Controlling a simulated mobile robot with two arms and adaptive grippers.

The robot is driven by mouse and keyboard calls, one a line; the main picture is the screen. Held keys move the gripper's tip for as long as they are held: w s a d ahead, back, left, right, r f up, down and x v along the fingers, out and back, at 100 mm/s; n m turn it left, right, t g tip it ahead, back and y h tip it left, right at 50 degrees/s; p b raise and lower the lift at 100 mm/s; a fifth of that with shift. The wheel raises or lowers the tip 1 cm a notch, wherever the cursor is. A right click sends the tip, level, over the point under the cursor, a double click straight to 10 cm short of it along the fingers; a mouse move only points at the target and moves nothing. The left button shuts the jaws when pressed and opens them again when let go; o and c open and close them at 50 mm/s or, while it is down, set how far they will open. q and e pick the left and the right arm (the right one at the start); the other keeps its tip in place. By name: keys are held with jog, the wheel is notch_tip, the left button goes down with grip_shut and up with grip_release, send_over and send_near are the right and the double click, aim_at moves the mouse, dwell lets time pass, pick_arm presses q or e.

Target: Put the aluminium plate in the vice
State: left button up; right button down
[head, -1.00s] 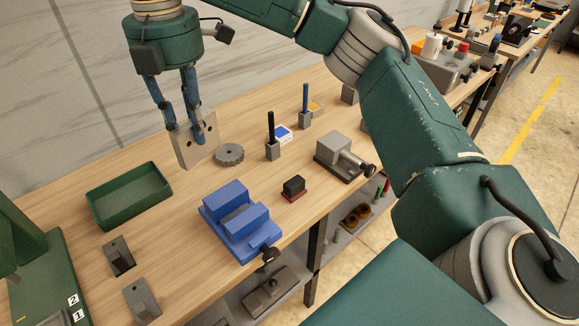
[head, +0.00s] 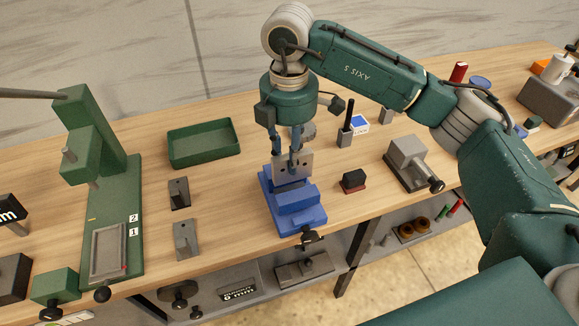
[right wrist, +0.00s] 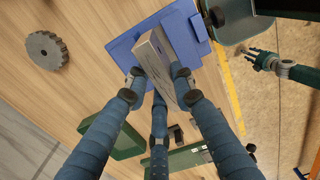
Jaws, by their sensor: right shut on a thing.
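The aluminium plate (head: 306,166) is a light grey flat piece with dark holes, held upright. My right gripper (head: 295,158) is shut on its upper part, and its fingers (right wrist: 158,86) grip the plate in the right wrist view. The plate (right wrist: 152,50) is there seen nearly edge-on over the blue vice (right wrist: 122,48). In the head view the plate's lower edge is at the gap between the jaws of the vice (head: 300,222). I cannot tell how deep it sits or whether it touches them.
A green tray (head: 204,163) stands left of the vice. A dark block on a red base (head: 353,181) and a grey machine block (head: 408,155) stand to its right. A gear (right wrist: 47,50) lies behind it. A green press (head: 120,215) stands at the left.

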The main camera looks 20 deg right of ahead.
jog(key=shift+f, duration=0.55)
notch_tip(320, 180, down, 4)
jog(key=shift+r+p, duration=0.1)
jog(key=shift+p, duration=0.45)
jog(key=c, duration=1.5)
grip_release()
pick_arm(q)
jog(key=shift+s+d+r, duration=0.1)
jog(key=shift+s+r, duration=0.05)
jog(key=shift+r, duration=0.3)
